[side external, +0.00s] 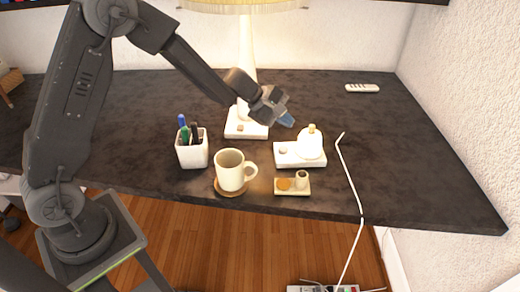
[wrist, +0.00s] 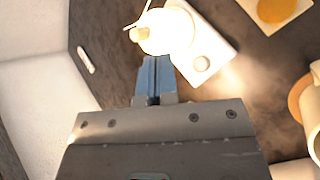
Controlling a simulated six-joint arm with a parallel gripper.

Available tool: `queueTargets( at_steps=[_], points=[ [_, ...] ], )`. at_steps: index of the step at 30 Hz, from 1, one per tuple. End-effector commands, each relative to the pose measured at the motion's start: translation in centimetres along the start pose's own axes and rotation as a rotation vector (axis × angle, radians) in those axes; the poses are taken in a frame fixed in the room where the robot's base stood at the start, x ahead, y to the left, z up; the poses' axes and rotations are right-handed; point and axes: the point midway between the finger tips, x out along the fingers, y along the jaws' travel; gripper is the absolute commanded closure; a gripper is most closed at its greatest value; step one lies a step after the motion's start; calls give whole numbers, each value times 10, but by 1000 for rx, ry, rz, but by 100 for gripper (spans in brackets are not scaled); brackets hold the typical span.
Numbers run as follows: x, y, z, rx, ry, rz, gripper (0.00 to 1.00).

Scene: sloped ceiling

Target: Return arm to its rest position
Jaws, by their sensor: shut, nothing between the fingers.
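My gripper (side external: 287,119) is shut and empty, held over the dark desk (side external: 420,130) in front of the lamp (side external: 246,118). In the wrist view its blue fingertips (wrist: 153,68) are together, with nothing between them. In that view the tips appear just below a round white bottle-like thing (wrist: 166,32) on a white tray (wrist: 208,50). In the side view that bottle-like thing (side external: 310,145) is to the right of and below my fingertips. My arm reaches from the left across the desk.
A pen cup (side external: 192,152), a cream mug (side external: 231,172) on a brown coaster (side external: 229,192) and a small tray (side external: 292,190) line the front. A white remote (side external: 362,88) lies at the back right. A white cable (side external: 352,185) crosses the front edge. The desk's right side is mostly clear.

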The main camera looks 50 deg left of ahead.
Motion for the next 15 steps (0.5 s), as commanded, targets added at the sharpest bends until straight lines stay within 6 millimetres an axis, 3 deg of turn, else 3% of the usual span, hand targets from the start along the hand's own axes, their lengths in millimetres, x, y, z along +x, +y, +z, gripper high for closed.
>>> queueTargets(
  at_steps=[3, 7, 12, 15],
  points=[
    [-44, 7, 46, 215, -43, -12, 100],
    [-95, -5, 92, 479, -72, -53, 100],
    [-155, -40, 132, 812, -62, -129, 100],
    [-188, -67, 145, 999, -32, -186, 100]
  ],
)
